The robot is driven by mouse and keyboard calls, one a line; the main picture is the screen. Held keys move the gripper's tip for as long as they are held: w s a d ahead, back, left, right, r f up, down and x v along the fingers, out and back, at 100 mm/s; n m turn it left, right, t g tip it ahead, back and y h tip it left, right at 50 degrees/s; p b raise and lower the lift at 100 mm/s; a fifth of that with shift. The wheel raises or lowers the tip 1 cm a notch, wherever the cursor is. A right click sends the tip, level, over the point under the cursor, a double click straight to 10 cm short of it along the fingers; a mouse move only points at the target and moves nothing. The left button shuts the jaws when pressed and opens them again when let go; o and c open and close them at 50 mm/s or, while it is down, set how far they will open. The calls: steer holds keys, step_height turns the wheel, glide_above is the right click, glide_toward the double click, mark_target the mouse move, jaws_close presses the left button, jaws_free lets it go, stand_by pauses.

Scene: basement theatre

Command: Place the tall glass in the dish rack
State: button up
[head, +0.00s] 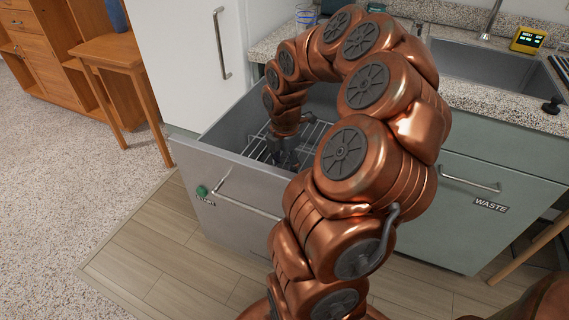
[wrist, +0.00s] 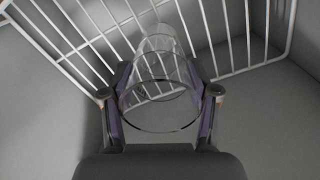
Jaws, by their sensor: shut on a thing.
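The tall glass (wrist: 160,92) is clear and shows in the wrist view between the two fingers of my gripper (wrist: 158,98). The fingers press on it from the left and right. Its near rim faces the camera and its far end reaches toward the white wires of the dish rack (wrist: 235,35). I cannot tell whether the glass touches the wires. In the head view my gripper (head: 284,155) points down inside the open drawer, over the wire rack (head: 262,150). The glass cannot be made out there.
The open drawer (head: 232,172) has grey walls around the rack. A speckled counter (head: 500,98) with a sink (head: 490,65) lies behind at the right. A cabinet labelled WASTE (head: 489,205) is right of the drawer. A wooden table (head: 110,55) stands at the left.

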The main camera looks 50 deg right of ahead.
steer(key=shift+f, duration=0.15)
steer(key=o, duration=1.5)
step_height(320, 180, up, 12)
steer(key=shift+r+p, duration=0.15)
steer(key=shift+p, duration=0.35)
